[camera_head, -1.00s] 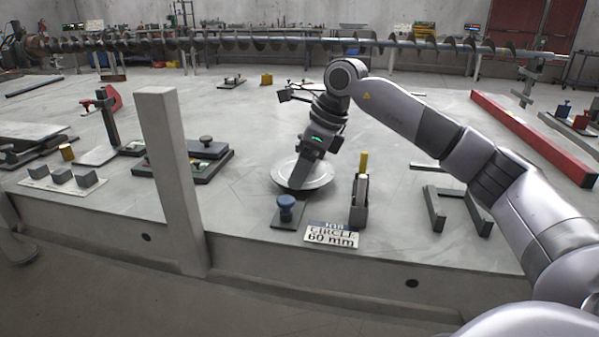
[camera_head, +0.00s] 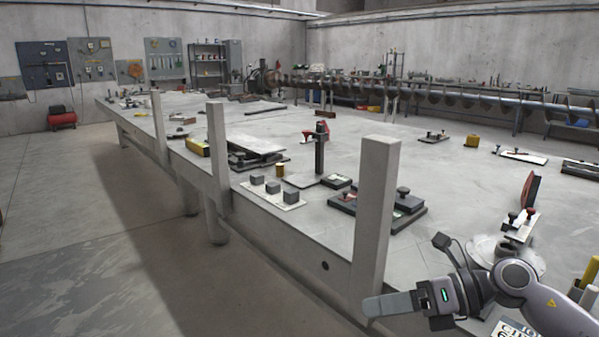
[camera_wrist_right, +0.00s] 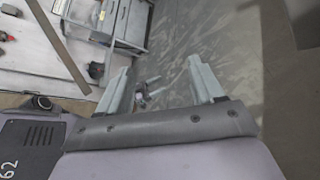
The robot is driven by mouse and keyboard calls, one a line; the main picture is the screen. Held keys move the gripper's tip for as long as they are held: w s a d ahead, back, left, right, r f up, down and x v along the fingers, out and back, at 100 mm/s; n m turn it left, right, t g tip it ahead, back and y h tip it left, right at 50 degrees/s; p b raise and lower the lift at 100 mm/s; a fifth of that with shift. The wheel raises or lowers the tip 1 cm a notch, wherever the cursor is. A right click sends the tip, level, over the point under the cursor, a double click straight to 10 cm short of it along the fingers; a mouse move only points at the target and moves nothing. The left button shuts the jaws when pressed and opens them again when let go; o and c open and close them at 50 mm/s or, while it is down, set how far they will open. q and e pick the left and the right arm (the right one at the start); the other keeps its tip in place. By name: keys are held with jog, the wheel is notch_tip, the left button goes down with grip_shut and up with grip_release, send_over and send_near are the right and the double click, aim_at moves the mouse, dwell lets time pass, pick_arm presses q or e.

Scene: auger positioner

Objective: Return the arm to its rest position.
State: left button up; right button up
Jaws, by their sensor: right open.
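My right arm enters the head view at the lower right. Its gripper (camera_head: 385,304) points left at the table's front edge, in front of the foot of a grey post. In the right wrist view the right gripper (camera_wrist_right: 160,82) has its two fingers well apart, with nothing between them but the floor far behind. The round pale disc (camera_head: 505,252) lies on the table behind my right wrist, partly hidden by it. My left gripper is not in view.
Grey posts (camera_head: 376,215) stand along the front edge of the long table (camera_head: 290,235). A white plate with grey blocks (camera_head: 272,190) and a dark fixture (camera_head: 385,208) lie on it. A long auger (camera_head: 440,92) runs behind. The floor (camera_head: 90,240) at left is clear.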

jog(key=s+a+m+t+y, duration=0.2)
jog(key=a+m+t+y, duration=0.2)
jog(key=m+t, duration=0.5)
jog(key=s+d+f+m+t+h, duration=0.25)
jog(key=f+m+h, duration=0.35)
jog(key=m, duration=0.5)
jog(key=s+d+f+m+t+h, duration=0.1)
jog(key=d+f+m+t+h, duration=0.2)
jog(key=f+m+h, duration=0.55)
jog(key=s+d+f+m+g, duration=0.4)
jog(key=s+f+m+g, duration=0.3)
jog(key=s+f+m, duration=0.6)
notch_tip(320, 180, up, 13)
jog(key=s+d+n+h+p, duration=0.1)
jog(key=p, duration=1.3)
jog(key=shift+r+n, duration=0.1)
jog(key=shift+n, duration=0.15)
jog(key=shift+c, duration=0.3)
jog(key=shift+s, duration=0.1)
